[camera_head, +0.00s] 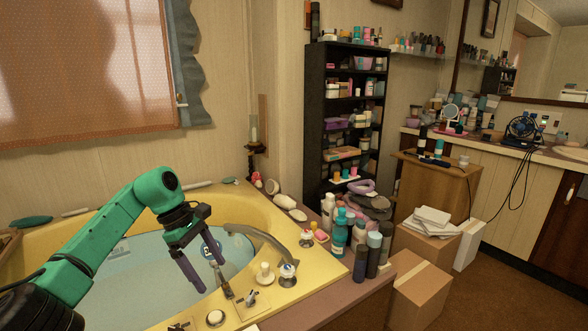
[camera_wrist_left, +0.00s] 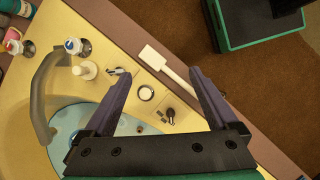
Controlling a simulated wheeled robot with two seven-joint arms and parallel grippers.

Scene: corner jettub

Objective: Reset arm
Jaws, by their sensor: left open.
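My left arm, green with a black wrist, reaches in from the left over the tub in the head view. Its gripper (camera_head: 214,278) is open, with two dark fingers pointing down above the tub's front rim. Nothing shows between the fingers. In the left wrist view the open gripper (camera_wrist_left: 160,76) hangs over the rim, with a white flat-ended tool (camera_wrist_left: 155,58) lying on the brown ledge below. My right arm and gripper are not in the head view.
The yellow corner tub (camera_head: 335,272) holds bluish water. Its rim carries a curved spout (camera_head: 262,238), knobs (camera_head: 288,270) and small fittings. Several bottles (camera_head: 340,232) crowd the ledge at right. A dark shelf (camera_head: 314,120) and cardboard boxes (camera_head: 420,290) stand beyond.

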